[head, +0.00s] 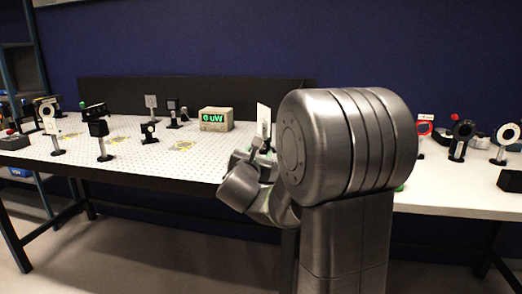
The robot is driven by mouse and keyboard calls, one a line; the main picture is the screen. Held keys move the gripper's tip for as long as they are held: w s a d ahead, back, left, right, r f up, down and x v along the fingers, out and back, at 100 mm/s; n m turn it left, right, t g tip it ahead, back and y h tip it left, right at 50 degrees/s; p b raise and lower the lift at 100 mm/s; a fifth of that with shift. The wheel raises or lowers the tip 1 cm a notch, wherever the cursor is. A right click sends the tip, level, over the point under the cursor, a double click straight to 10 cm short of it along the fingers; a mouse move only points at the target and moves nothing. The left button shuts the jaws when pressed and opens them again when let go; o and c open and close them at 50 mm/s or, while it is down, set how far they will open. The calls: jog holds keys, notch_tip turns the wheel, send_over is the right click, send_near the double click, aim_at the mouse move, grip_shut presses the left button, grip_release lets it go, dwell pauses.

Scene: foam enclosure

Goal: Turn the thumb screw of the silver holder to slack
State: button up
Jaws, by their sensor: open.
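Two pale, silver-looking ring holders on posts are in the head view. One holder (48,116) stands upright at the left of the perforated board. The other holder (508,134) stands at the far right of the table. I cannot tell which one is the silver holder of the task. No thumb screw can be made out at this size. My arm fills the centre right, with its wrist links bent over the table's front edge.
A power meter (215,119) reading "0 uW" stands on the perforated board (200,155). A white card (263,120) stands beside my arm. A black mount (99,130) and other mounts stand left. A red ring (425,126) and black ring holder (462,133) stand right. The board's front middle is clear.

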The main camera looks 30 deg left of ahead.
jog(key=shift+x, duration=2.05)
grip_shut()
